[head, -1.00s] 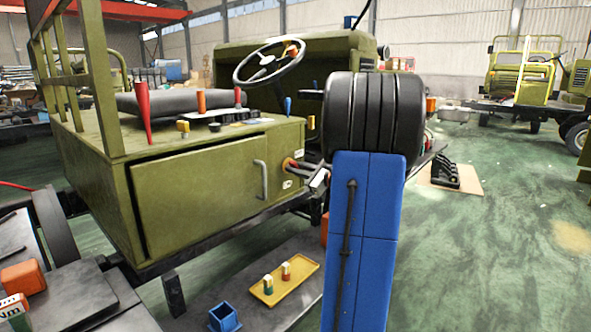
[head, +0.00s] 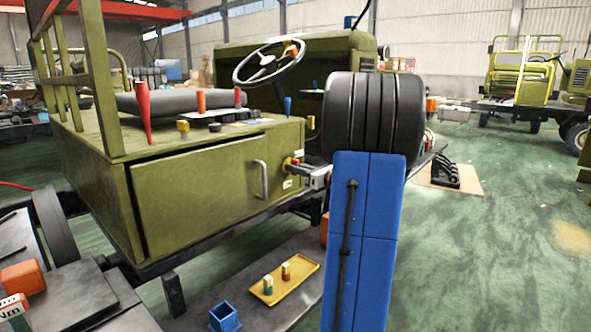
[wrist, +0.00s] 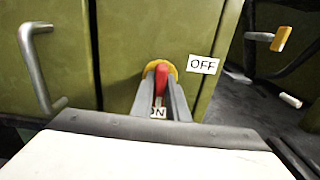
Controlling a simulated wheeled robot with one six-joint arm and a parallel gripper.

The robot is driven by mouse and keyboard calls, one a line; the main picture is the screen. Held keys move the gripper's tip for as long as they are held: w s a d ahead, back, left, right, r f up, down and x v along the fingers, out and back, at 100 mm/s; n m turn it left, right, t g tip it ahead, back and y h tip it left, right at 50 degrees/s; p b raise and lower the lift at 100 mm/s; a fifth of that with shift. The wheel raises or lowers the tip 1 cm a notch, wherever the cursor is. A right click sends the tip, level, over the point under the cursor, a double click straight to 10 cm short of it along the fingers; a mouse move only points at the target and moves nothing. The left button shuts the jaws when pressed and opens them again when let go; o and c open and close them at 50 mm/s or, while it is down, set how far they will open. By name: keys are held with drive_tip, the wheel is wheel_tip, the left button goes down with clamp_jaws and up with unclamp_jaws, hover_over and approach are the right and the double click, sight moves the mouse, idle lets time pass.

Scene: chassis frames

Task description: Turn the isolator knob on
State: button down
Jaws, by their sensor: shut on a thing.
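The isolator knob is a red handle on a yellow round base (wrist: 160,72), on the green panel; in the head view the red knob (head: 288,162) is at the cabinet's right end. My gripper (wrist: 163,92) has its two grey fingers on either side of the red handle, shut on it. The handle points down in the wrist view, toward the ON label (wrist: 158,113), which is partly hidden between the fingers. The OFF label (wrist: 203,65) is to the knob's right. In the head view my gripper (head: 297,168) reaches the panel from the right.
A metal door handle (wrist: 38,70) is left of the knob, beyond a panel seam. A yellow-tipped lever (wrist: 281,38) stands out at the right.

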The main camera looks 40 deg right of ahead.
drive_tip(key=shift+f, duration=0.1)
drive_tip(key=c, duration=1.8)
unclamp_jaws()
drive_tip(key=shift+o, duration=0.2)
drive_tip(key=s+d, duration=0.1)
drive_tip(key=s, duration=1.6)
drive_tip(key=shift+s+d, duration=0.2)
